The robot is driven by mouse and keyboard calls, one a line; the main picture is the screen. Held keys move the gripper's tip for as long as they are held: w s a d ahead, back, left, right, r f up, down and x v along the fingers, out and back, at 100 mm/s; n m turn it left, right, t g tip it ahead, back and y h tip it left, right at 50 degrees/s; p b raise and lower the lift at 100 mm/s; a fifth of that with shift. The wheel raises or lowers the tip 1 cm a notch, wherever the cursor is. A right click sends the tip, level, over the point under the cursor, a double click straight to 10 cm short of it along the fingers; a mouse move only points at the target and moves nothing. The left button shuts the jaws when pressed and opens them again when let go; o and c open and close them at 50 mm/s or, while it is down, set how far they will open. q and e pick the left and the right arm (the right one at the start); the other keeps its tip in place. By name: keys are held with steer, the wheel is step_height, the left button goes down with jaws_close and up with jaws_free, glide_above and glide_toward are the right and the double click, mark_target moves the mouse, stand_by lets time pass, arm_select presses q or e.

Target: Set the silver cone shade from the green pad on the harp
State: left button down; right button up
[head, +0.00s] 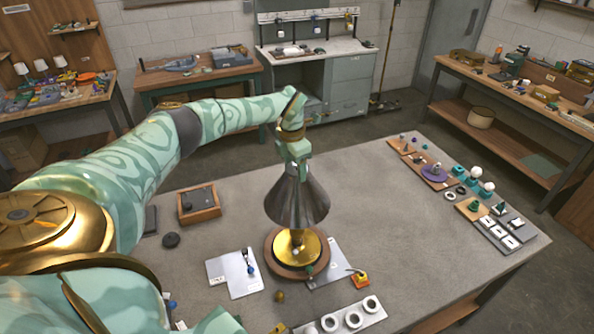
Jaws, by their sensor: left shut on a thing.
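The silver cone shade (297,203) is upright, wide end down, near the middle of the table. My left gripper (298,165) is shut on its narrow top from above. Directly under the shade stands the lamp base (279,262), a brass dish on a round wooden foot. A short brass stem (297,236) shows below the shade's rim. The harp is hidden, so I cannot tell whether the shade rests on it or hangs just above. I cannot make out the green pad. My right gripper is not in view.
A wooden tray (199,216) and a dark round piece (171,240) lie left of the lamp. Small parts line the right edge. The table between is clear.

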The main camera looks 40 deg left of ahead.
arm_select(q)
steer(key=shift+f, duration=0.3)
stand_by(1.0)
steer(key=shift+c, duration=1.8)
jaws_free()
step_height(320, 180, up, 16)
steer(key=s+b, duration=0.1)
steer(key=shift+r+b, duration=0.15)
steer(key=shift+b, duration=0.25)
